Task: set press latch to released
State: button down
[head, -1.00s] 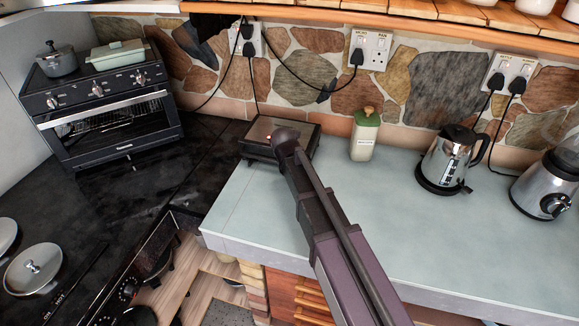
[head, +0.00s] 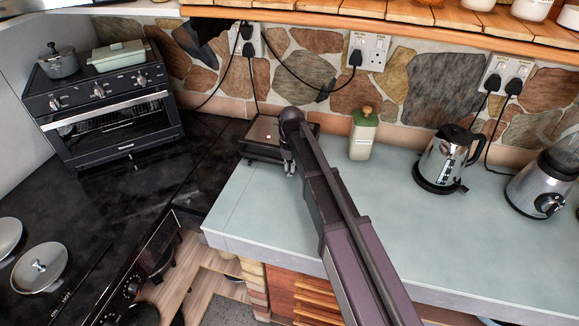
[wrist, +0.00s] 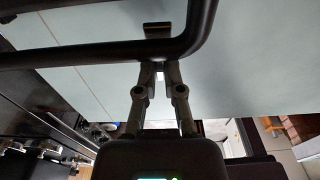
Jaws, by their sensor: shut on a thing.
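The press (head: 262,133), a low dark appliance with a flat brownish top and a small red light, stands on the pale counter against the stone wall. My gripper (head: 289,169) is at its front right corner, partly covered by my arm. In the wrist view my gripper (wrist: 159,68) has its two fingers drawn together, with the tips at a dark bent bar (wrist: 90,53) that crosses the picture. A small dark tab, seemingly the press latch (wrist: 157,28), shows just past the bar, in line with the fingers. The exact contact at the fingertips is hidden by the bar.
A green-and-cream bottle (head: 364,133) stands just right of the press. A kettle (head: 446,160) and a blender (head: 541,185) are further right. A toaster oven (head: 108,108) is at the left. The counter (head: 420,235) in front is clear.

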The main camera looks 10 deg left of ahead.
aim_at(290, 176)
jog(key=c, duration=0.8)
grip_release()
jog(key=shift+o, duration=0.2)
jog(key=shift+s+f, duration=0.15)
jog(key=shift+s+f+t+b, duration=0.15)
jog(key=shift+f+t+b, duration=0.15)
jog(key=shift+t, duration=0.3)
jog(key=shift+s+f+t+b, duration=0.15)
jog(key=shift+t+b, duration=0.2)
jog(key=shift+t, duration=0.25)
jog(key=t+b, duration=0.1)
jog(key=f+t+b, duration=0.1)
jog(key=t+b, duration=0.1)
jog(key=shift+f+t, duration=0.25)
jog(key=shift+t, duration=0.05)
jog(key=t+b, duration=0.2)
jog(key=b, duration=0.1)
jog(key=f+t+b, duration=0.1)
jog(key=t+b, duration=0.1)
jog(key=shift+w+f+h+b, duration=0.2)
jog(key=shift+h+b, duration=0.2)
jog(key=t+b, duration=0.1)
jog(key=b, duration=0.2)
jog(key=f+t+b, duration=0.1)
jog(key=t+b, duration=0.1)
jog(key=shift+w+t+b, duration=0.3)
jog(key=shift+w+b, duration=0.05)
jog(key=shift+b, duration=0.05)
